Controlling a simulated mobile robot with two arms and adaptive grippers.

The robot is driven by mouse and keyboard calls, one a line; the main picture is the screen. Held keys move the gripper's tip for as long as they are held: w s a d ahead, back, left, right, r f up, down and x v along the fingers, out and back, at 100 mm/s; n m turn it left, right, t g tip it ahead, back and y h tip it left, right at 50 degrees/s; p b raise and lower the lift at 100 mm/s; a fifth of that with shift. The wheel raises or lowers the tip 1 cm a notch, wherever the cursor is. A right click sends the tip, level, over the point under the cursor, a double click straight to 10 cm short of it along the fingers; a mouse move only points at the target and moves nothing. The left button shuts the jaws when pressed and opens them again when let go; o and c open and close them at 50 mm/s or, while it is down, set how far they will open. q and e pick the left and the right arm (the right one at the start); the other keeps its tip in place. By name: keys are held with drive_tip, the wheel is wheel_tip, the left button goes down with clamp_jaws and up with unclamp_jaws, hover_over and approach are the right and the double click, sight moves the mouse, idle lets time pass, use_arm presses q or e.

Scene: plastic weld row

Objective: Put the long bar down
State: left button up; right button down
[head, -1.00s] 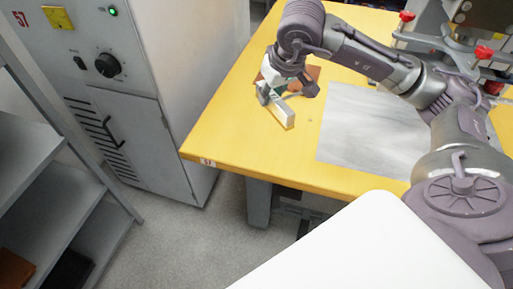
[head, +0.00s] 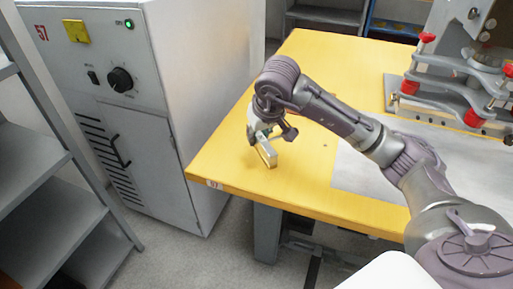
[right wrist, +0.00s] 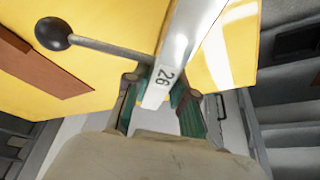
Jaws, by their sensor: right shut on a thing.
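My right gripper (head: 260,135) is shut on a pale metal bar (head: 267,153), above or at the yellow table's (head: 230,150) front left part. In the right wrist view the bar (right wrist: 188,40) runs up from between the fingertips (right wrist: 160,98) and carries the number 26. I cannot tell whether its underside touches the table. A rod with a black ball knob (right wrist: 52,33) reaches left from near the bar. My left gripper is not in view.
A brown strip (right wrist: 40,65) lies on the table in the right wrist view. A grey sheet (head: 375,170) and a machine with red knobs (head: 470,80) are on the right. A grey cabinet (head: 150,140) stands left of the table. Bare yellow top shows behind the arm.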

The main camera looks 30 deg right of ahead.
sight(256, 148)
drive_tip(key=shift+w+a+f, duration=0.15)
drive_tip(key=shift+w+a, duration=0.05)
drive_tip(key=shift+a, duration=0.05)
drive_tip(key=shift+f, duration=0.4)
wheel_tip(256, 148, down, 2)
drive_tip(key=shift+f, duration=0.65)
drive_tip(key=shift+b, duration=0.3)
drive_tip(key=shift+f, duration=0.1)
drive_tip(key=c, duration=1)
unclamp_jaws()
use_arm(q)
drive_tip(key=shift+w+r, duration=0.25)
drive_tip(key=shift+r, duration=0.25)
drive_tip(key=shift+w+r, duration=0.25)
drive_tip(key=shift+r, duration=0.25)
use_arm(e)
drive_tip(key=shift+o, duration=0.2)
